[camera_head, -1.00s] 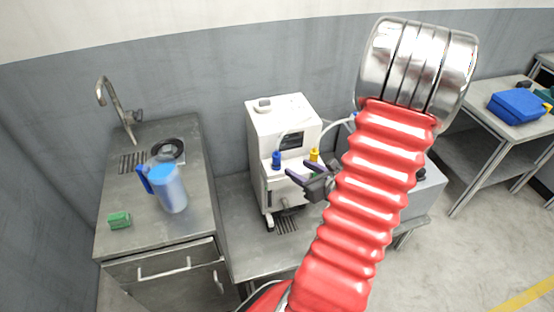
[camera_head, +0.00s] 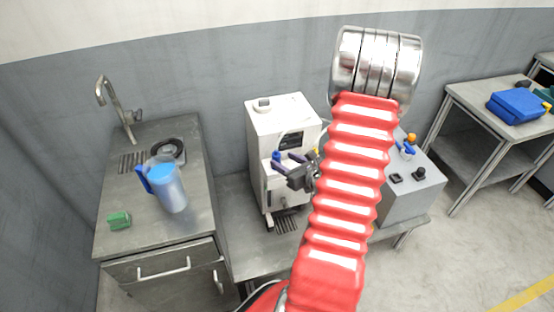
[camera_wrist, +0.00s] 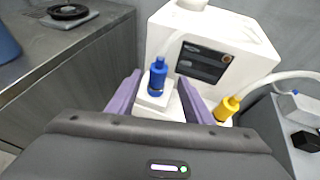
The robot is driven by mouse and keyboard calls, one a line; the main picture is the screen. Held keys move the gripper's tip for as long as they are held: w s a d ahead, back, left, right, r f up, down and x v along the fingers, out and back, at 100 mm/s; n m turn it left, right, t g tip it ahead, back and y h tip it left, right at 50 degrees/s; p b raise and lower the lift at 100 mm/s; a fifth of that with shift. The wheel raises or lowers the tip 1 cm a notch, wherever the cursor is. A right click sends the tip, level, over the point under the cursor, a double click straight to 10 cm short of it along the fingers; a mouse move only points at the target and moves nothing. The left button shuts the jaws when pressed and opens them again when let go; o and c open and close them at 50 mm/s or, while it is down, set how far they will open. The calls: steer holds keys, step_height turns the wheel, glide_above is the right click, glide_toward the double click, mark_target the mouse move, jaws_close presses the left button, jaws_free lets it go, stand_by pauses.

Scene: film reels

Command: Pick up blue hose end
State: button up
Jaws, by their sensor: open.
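The blue hose end (camera_wrist: 157,77) stands upright on a small white ledge of the white machine (camera_wrist: 215,40), with a pale hose rising from its top. In the head view the blue hose end (camera_head: 276,156) shows just beyond my fingers. My gripper (camera_wrist: 157,95) is open in the wrist view, with a purple finger on each side of the hose end's line. The fingers look apart from it. In the head view my gripper (camera_head: 286,162) is in front of the machine. A yellow hose end (camera_wrist: 227,108) is to the right, outside the right finger.
A steel sink counter (camera_head: 118,190) with a blue-lidded jug (camera_head: 168,188) and a green sponge (camera_head: 119,220) is at the left. A grey control box (camera_head: 412,200) is right of the machine. My red arm hides part of the bench.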

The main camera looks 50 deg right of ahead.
mark_target(279, 158)
steer(key=shift+w+f, duration=0.1)
steer(key=shift+w, duration=0.15)
steer(key=shift+x, duration=2.45)
steer(key=shift+a, duration=0.1)
steer(key=shift+c, duration=0.5)
steer(key=c, duration=1.1)
